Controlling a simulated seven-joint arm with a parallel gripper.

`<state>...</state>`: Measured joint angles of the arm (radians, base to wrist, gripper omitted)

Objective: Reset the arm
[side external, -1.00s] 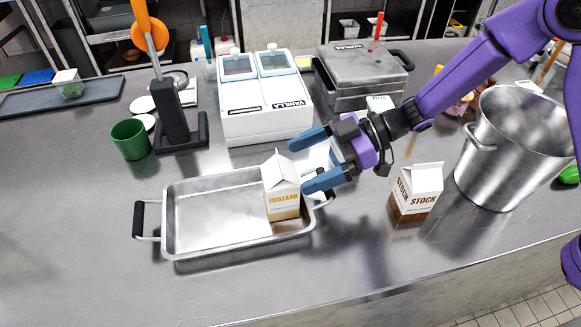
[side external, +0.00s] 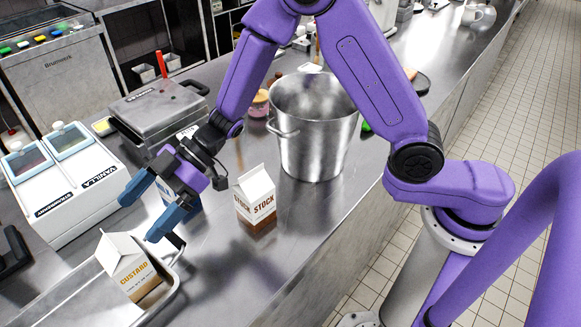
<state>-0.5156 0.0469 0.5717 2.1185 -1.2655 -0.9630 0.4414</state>
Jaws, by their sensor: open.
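My gripper (side external: 142,217) is open and empty, with two blue fingers spread apart. It hangs above and behind the right end of a metal tray (side external: 176,276). A white custard carton (side external: 131,268) stands in that end of the tray, in front of the fingers and not between them. The lower fingertip is close to the carton's upper right edge; I cannot tell if they touch. The tray's left part is outside the picture.
A stock carton (side external: 256,199) and a large steel pot (side external: 314,130) stand to the right. A white two-lid unit marked vanilla (side external: 62,190) and a grey press-like appliance (side external: 156,113) stand behind. A blue-and-white object is partly hidden behind my gripper. The front counter is clear.

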